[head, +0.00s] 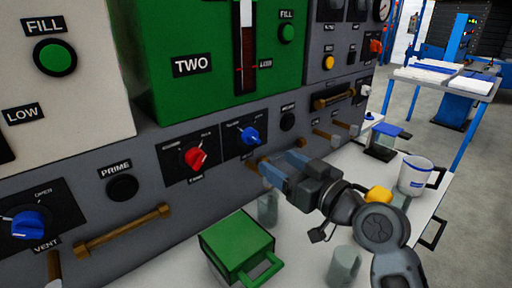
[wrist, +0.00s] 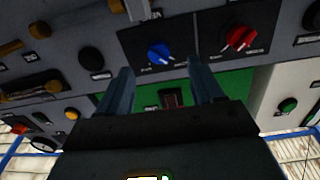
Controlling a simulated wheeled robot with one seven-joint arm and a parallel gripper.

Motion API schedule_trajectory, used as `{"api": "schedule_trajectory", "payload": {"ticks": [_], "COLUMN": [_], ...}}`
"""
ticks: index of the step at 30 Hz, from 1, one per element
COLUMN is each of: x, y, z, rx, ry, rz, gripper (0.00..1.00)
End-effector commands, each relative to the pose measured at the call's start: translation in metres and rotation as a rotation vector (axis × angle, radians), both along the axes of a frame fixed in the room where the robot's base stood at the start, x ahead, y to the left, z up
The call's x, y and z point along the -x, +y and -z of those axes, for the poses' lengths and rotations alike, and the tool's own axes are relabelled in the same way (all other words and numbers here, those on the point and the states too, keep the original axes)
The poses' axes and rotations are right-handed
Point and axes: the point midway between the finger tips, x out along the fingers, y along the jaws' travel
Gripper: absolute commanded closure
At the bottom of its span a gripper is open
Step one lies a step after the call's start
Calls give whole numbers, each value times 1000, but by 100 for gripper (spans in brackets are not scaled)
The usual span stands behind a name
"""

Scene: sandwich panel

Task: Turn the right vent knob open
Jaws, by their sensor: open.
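The right blue knob (head: 250,136) sits on a black plate on the grey panel, right of a red knob (head: 195,157). Its lower label is largely hidden, and I cannot read its setting. My gripper (head: 268,167) is just below and right of this knob, pointing at the panel. In the wrist view the scene is upside down: the blue knob (wrist: 158,52) shows between the fingertips of my open gripper (wrist: 160,66). The fingers look apart from it, with nothing between them. Another blue knob (head: 28,225), labelled VENT, is at the far left.
A brass handle (head: 125,230) sticks out at the lower left, and another (head: 333,95) right of the knob. A blue-legged table (head: 447,82) stands behind.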

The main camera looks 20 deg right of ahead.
Motion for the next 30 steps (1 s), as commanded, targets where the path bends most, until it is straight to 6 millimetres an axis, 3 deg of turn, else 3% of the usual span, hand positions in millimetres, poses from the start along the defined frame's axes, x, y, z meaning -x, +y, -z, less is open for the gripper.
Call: {"api": "schedule_trajectory", "payload": {"ticks": [7, 21, 30], "x": [-18, -78, -90], "y": [-4, 16, 20], "z": [-16, -17, -16], "rx": [38, 38, 37], "ry": [-27, -26, -27], "rz": [-42, -42, -41], "gripper": [34, 34, 34]}}
